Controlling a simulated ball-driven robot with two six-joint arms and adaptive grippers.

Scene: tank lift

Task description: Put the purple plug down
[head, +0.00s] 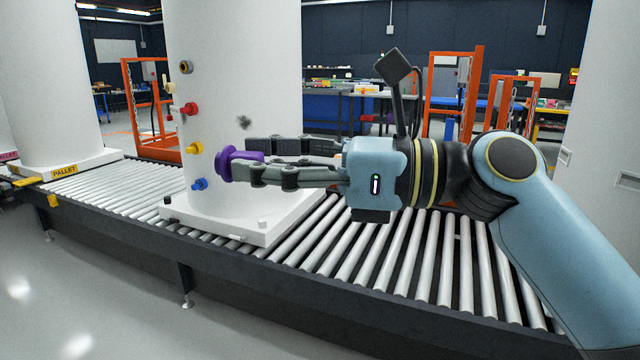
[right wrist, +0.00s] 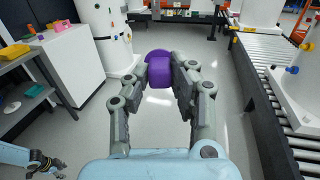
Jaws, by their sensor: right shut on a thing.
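My right gripper (head: 240,160) is shut on the purple plug (head: 225,163), holding it in the air in front of the white tank (head: 235,60). In the right wrist view the purple plug (right wrist: 160,74) sits between the two fingertips, its wide round end facing away. My right gripper (right wrist: 161,76) partly covers its sides. A small light-blue arm with a dark gripper (right wrist: 45,163) shows at the lower left of that view, probably my left one. Its jaws are too small to read.
The tank carries red (head: 189,109), yellow (head: 194,148) and blue (head: 200,184) fittings beside the plug. Its white pallet (head: 270,232) stands on a roller conveyor (head: 400,265). In the right wrist view a grey shelf (right wrist: 25,100) and white cabinet (right wrist: 75,62) stand left; floor between is clear.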

